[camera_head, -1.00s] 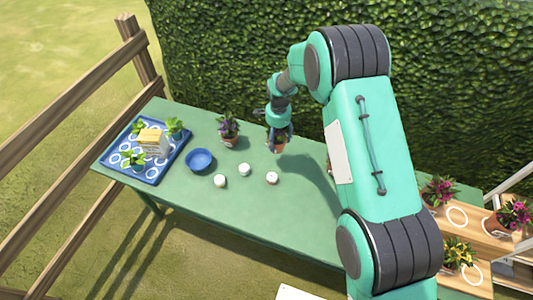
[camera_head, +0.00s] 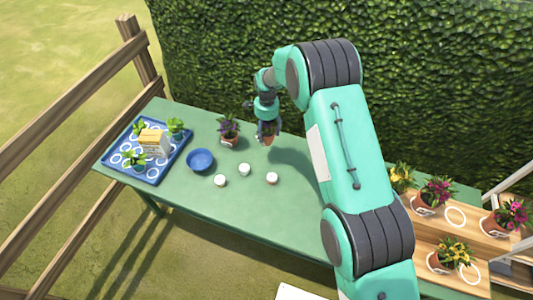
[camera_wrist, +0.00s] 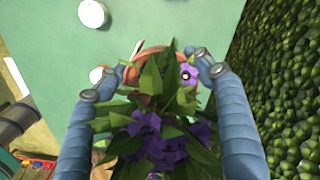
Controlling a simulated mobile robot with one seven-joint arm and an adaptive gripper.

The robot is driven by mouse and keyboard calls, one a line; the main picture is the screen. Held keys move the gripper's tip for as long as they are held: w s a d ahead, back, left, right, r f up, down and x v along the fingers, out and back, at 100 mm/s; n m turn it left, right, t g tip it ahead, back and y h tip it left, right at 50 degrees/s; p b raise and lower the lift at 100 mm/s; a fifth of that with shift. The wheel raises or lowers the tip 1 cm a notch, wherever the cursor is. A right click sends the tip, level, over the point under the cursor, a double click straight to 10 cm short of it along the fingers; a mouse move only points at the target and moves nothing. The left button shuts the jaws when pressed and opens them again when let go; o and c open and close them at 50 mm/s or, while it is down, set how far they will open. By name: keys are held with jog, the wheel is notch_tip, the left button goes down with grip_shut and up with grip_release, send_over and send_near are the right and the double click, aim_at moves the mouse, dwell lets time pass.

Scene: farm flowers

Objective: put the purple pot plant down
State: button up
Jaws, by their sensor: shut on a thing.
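The purple pot plant (camera_wrist: 165,135) has violet flowers, green leaves and a terracotta pot. My gripper (camera_wrist: 158,66) is shut on its pot, with one finger on each side. In the head view the held pot (camera_head: 268,138) is over the back part of the green table (camera_head: 215,205), and my gripper (camera_head: 266,124) comes down on it from above. The plant looks upright. I cannot tell whether its base touches the table. Leaves hide much of the pot in the wrist view.
Another purple-flowered pot (camera_head: 229,138) stands close to the left. A blue bowl (camera_head: 200,160), three small white round things (camera_head: 244,169) and a blue tray (camera_head: 148,178) with seedlings and a box are on the table. A wooden stand (camera_head: 480,272) holds several potted flowers at right.

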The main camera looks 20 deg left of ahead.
aim_at(267, 140)
jog(key=shift+f, duration=3.05)
jog(key=shift+f, duration=0.1)
jog(key=shift+f, duration=1.8)
jog(key=shift+f, duration=0.15)
jog(key=o, duration=1.5)
jog(key=shift+o, duration=0.3)
jog(key=shift+r, duration=6.15)
